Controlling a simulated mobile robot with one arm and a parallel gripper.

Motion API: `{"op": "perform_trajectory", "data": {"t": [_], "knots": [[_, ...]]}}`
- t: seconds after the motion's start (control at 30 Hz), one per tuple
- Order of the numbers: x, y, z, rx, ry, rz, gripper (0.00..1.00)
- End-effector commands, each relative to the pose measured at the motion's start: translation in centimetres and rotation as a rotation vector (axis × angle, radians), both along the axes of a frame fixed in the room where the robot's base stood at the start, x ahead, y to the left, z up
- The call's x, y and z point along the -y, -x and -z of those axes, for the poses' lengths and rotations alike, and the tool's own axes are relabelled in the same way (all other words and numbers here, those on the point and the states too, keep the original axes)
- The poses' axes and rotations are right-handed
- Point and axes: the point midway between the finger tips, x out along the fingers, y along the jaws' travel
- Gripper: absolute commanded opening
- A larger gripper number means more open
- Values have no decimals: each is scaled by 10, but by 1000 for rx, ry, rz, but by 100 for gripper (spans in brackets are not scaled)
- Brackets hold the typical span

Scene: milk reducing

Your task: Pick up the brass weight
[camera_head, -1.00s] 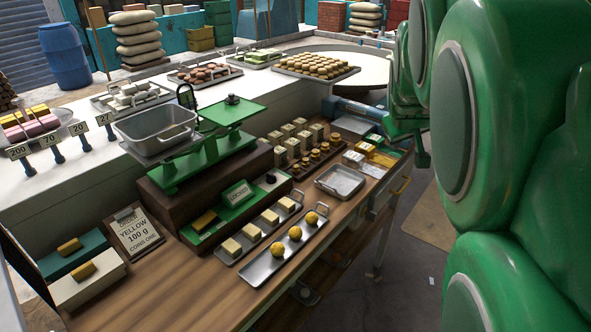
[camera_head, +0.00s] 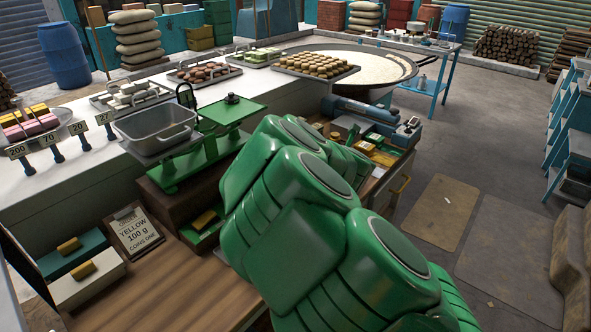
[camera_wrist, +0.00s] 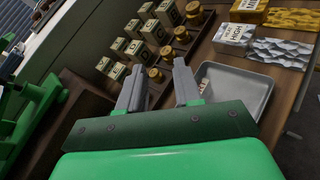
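Small round brass weights stand in a row on a dark wooden rack in the wrist view; the nearest clearly visible brass weight (camera_wrist: 155,75) appears between my fingertips. Another brass weight (camera_wrist: 167,53) and several more stand farther up the row. My gripper (camera_wrist: 159,67) is open, its two grey fingers apart and pointing towards the rack. I see nothing held between them, and I cannot tell how far the tips are from the weights. In the head view my green arm hides the gripper and most of the rack.
Several labelled square blocks (camera_wrist: 135,50) stand left of the weights. A shallow metal tray (camera_wrist: 250,83) lies right of the gripper, with silver and gold packets (camera_wrist: 275,48) beyond. The green balance scale (camera_head: 190,160) stands left of my arm. An order sign (camera_head: 134,231) reads yellow, 100 g.

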Motion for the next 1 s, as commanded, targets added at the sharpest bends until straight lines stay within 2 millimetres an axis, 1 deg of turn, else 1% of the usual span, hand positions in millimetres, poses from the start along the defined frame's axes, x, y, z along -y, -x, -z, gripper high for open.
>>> {"op": "perform_trajectory", "data": {"t": [0.03,0.1,0.2,0.3,0.47,0.7,0.93,1.0], "knots": [[-14,1,18,-11,75,-82,34],[-32,3,37,-14,162,-185,34],[-51,8,55,-10,248,-293,34],[-62,11,64,-3,294,-358,34],[-68,10,70,0,317,-389,34],[-73,-6,77,0,312,-387,34],[-76,-17,82,-2,313,-385,34],[-78,-24,82,2,310,-386,34]]}}
